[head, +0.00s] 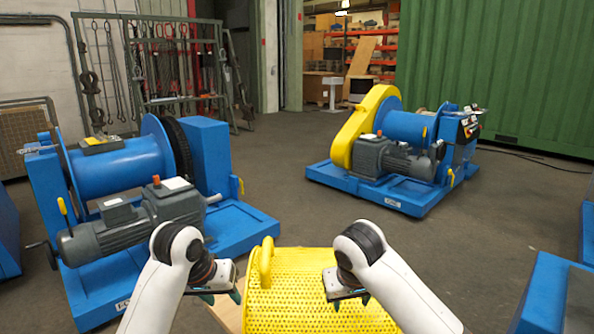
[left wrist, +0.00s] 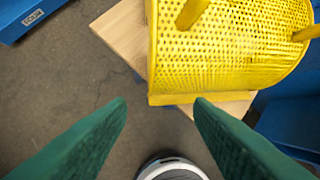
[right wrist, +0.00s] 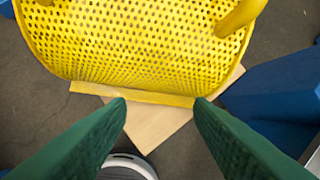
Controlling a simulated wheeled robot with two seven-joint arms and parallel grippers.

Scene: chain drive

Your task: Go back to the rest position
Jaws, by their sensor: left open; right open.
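A yellow perforated guard (head: 315,300) with handles lies on a light wooden board (head: 228,308) right in front of me. My left gripper (head: 222,292) is at the guard's left side, and my right gripper (head: 346,294) is over its right part in the head view. In the left wrist view the green fingers (left wrist: 160,102) are apart with nothing between them, and the guard (left wrist: 225,50) lies beyond them. In the right wrist view the fingers (right wrist: 160,101) are also apart and empty, with the guard (right wrist: 130,40) beyond the tips. Whether either finger touches it I cannot tell.
A blue winch with a grey motor (head: 130,225) stands at the left. Another blue winch with a yellow chain cover (head: 365,125) stands at the back right. A blue block (head: 545,290) is at the front right. Grey floor (head: 480,220) between them is clear.

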